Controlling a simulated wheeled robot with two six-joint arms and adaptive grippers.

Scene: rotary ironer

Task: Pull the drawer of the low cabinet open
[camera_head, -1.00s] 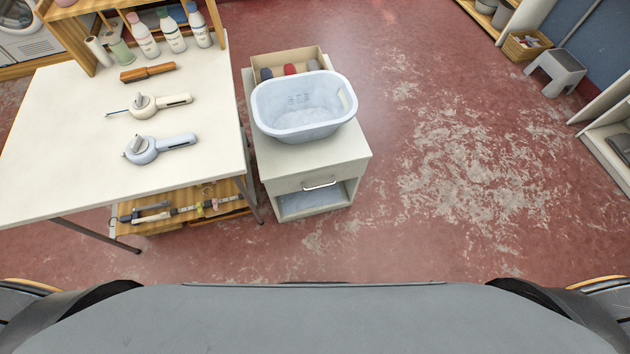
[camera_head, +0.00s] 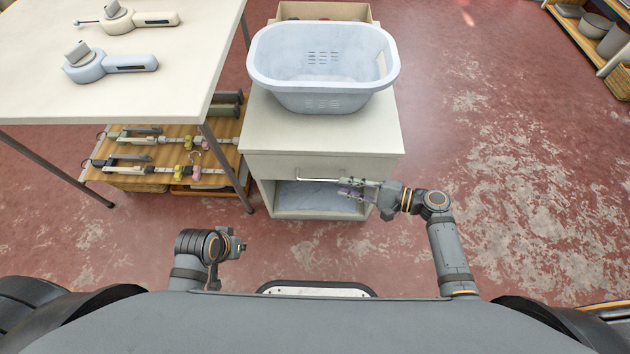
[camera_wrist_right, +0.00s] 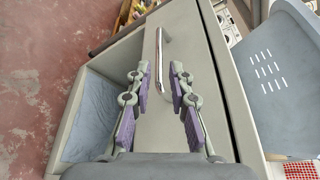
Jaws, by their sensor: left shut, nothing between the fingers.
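The low cabinet (camera_head: 330,135) is white, with one drawer (camera_head: 275,167) above an open compartment; the drawer looks shut. Its bar handle (camera_head: 320,179) is metal and shows in the right wrist view (camera_wrist_right: 159,62) too. My right gripper (camera_head: 345,188) is open at the right end of the handle. In the right wrist view, the purple-padded fingers (camera_wrist_right: 158,72) stand on either side of the bar, with gaps visible on both sides. My left gripper (camera_head: 240,246) is shut and empty, low in front of the table's right side, partly hidden by its own wrist.
A pale blue laundry basket (camera_head: 322,100) stands on the cabinet, with a box (camera_head: 300,11) behind it. A white table (camera_head: 160,100) with a metal leg (camera_head: 228,168) is close on the left. The red floor (camera_head: 500,215) at right is clear.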

